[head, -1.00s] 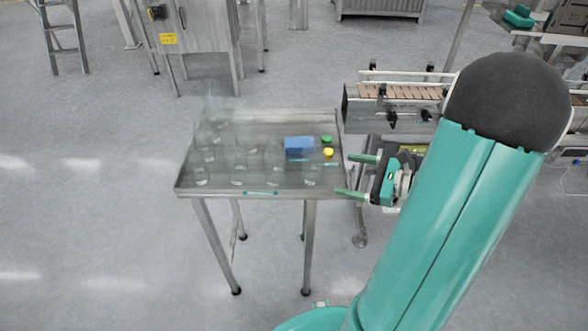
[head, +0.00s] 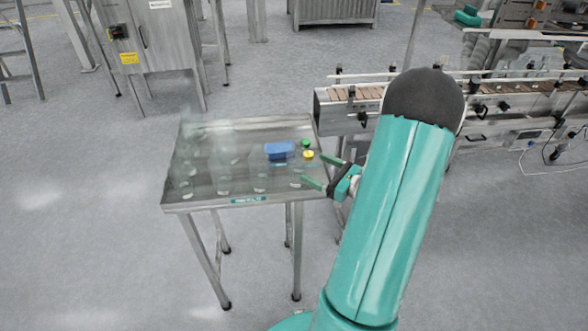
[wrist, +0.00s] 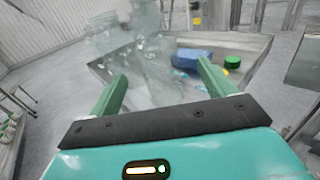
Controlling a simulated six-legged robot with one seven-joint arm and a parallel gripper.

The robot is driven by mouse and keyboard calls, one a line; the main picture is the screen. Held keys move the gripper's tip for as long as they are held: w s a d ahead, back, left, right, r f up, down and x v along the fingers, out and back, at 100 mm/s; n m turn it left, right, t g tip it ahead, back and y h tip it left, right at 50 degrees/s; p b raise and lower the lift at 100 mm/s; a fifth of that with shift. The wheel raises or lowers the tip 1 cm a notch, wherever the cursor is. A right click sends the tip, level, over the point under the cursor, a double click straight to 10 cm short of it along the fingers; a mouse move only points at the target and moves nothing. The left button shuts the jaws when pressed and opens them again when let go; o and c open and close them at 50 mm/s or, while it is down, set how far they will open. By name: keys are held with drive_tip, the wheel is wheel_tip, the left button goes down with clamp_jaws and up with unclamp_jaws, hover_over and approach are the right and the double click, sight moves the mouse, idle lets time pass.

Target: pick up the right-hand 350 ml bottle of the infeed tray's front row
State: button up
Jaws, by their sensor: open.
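The infeed tray (head: 235,199) is a steel table top holding several clear, nearly see-through bottles. The right-hand bottle of the front row (head: 296,183) shows faintly near the tray's front right corner. My gripper (head: 313,169) is open and empty at the tray's right edge, its green fingers pointing left over the tray, close to that bottle. In the wrist view, my gripper's (wrist: 162,72) two fingers are apart. Clear bottles (wrist: 158,80) overlap one another in the gap ahead; I cannot tell whether one stands between the fingers.
A blue block-like thing (head: 280,150), a green cap (head: 306,143) and a yellow cap (head: 308,155) lie on the tray behind the front right bottle. A conveyor (head: 345,97) stands to the back right. A steel cabinet (head: 140,50) stands behind. The floor in front is clear.

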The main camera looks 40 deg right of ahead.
sight(298, 160)
drive_tip(key=shift+x, duration=3.55)
drive_tip(key=shift+a, duration=0.15)
drive_tip(key=c, duration=1.1)
drive_tip(key=shift+r, duration=0.1)
